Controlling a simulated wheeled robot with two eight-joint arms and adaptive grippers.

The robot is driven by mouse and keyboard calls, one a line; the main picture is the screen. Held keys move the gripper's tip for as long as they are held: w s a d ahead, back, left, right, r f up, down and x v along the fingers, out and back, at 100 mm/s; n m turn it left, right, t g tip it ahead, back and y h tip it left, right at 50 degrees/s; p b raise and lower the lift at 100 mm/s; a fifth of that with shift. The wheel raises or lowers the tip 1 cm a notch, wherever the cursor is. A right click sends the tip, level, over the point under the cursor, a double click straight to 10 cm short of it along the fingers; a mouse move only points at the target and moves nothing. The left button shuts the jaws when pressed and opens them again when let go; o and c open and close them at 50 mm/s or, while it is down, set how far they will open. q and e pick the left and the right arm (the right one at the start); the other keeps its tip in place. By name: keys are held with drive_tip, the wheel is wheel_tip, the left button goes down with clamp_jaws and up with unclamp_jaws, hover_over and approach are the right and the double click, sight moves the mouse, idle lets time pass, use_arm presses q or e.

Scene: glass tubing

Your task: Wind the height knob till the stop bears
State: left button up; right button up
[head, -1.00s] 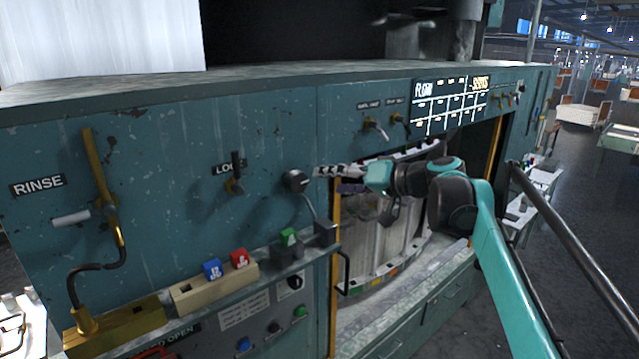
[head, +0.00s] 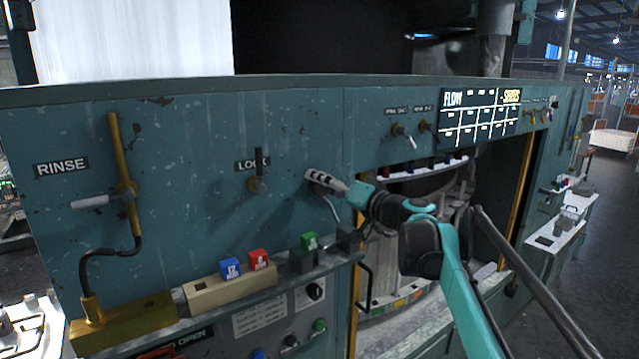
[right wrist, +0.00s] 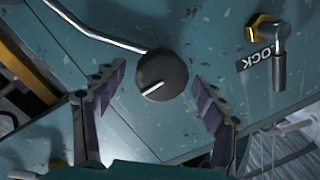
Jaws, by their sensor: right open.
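A round black knob (right wrist: 165,72) with a white pointer line stands on the teal panel. In the right wrist view it lies between the two spread fingers of my right gripper (right wrist: 158,78), with a visible gap to each. A bent metal rod (right wrist: 100,30) ends beside the knob. In the head view my right gripper (head: 324,181) is at the panel, right of the LOCK lever (head: 259,184), and mostly hides the knob. I cannot make out a separate stop. My left gripper is not in view.
A ledge below carries a blue block (head: 230,268), a red block (head: 259,260) and a green block (head: 309,241). The RINSE pipe (head: 125,190) is at the left. A brass-edged opening lies behind my right arm.

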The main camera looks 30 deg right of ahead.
drive_tip(key=shift+w+a, duration=0.15)
drive_tip(key=shift+w, duration=0.5)
drive_tip(key=c, duration=1.2)
drive_tip(key=shift+o, duration=0.2)
drive_tip(key=shift+m, duration=0.3)
drive_tip(key=m, duration=0.3)
drive_tip(key=shift+f+m+t, duration=0.1)
drive_tip(key=shift+m+t, duration=0.4)
drive_tip(key=shift+m, duration=1.7)
